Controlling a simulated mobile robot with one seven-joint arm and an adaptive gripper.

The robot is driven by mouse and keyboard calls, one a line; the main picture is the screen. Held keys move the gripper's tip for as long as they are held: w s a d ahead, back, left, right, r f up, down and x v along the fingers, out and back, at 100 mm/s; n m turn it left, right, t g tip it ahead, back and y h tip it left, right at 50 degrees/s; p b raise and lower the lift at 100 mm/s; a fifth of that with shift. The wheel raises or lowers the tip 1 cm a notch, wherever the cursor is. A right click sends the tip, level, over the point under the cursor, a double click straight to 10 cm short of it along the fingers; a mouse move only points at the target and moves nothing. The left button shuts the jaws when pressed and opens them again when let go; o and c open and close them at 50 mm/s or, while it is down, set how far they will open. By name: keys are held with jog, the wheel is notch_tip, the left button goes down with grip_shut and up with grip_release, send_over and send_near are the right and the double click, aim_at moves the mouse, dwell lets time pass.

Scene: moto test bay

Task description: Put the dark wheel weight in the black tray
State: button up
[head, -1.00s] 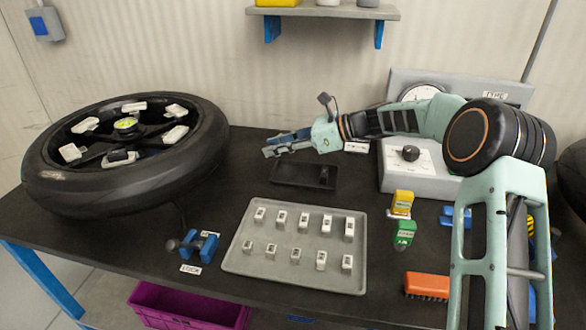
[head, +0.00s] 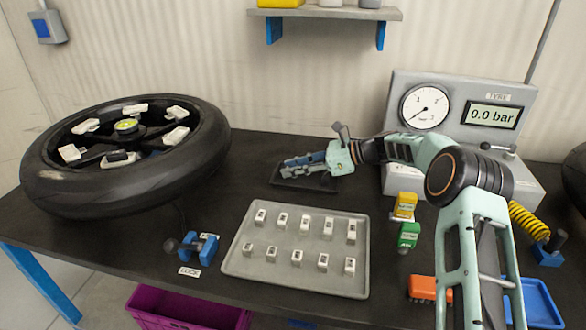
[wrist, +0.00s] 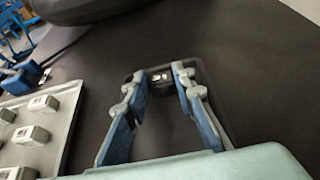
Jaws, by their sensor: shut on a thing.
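My gripper (head: 286,167) is over the black tray (head: 318,186), low and close to it in the head view. In the wrist view my gripper (wrist: 158,77) is shut on the dark wheel weight (wrist: 160,80), a small dark block with a pale mark on top, held between the fingertips. The black tray (wrist: 165,118) lies beneath the fingers in that view, with the weight near its far end. I cannot tell whether the weight touches the tray floor. In the head view the weight cannot be made out.
A grey tray (head: 235,262) with several pale weights stands in front of the black tray. A wheel with a black tyre (head: 120,190) lies at the left. A gauge unit (head: 460,110), yellow and green blocks and an orange brush (head: 422,288) are at the right.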

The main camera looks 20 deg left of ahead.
jog(key=o, duration=0.9)
jog(key=shift+o, duration=0.2)
jog(key=shift+d+r, duration=0.1)
jog(key=shift+d, duration=0.05)
jog(key=p+v, duration=0.1)
jog(key=v, duration=1)
jog(key=shift+d+r+p, duration=0.1)
jog(key=shift+d+p, duration=0.25)
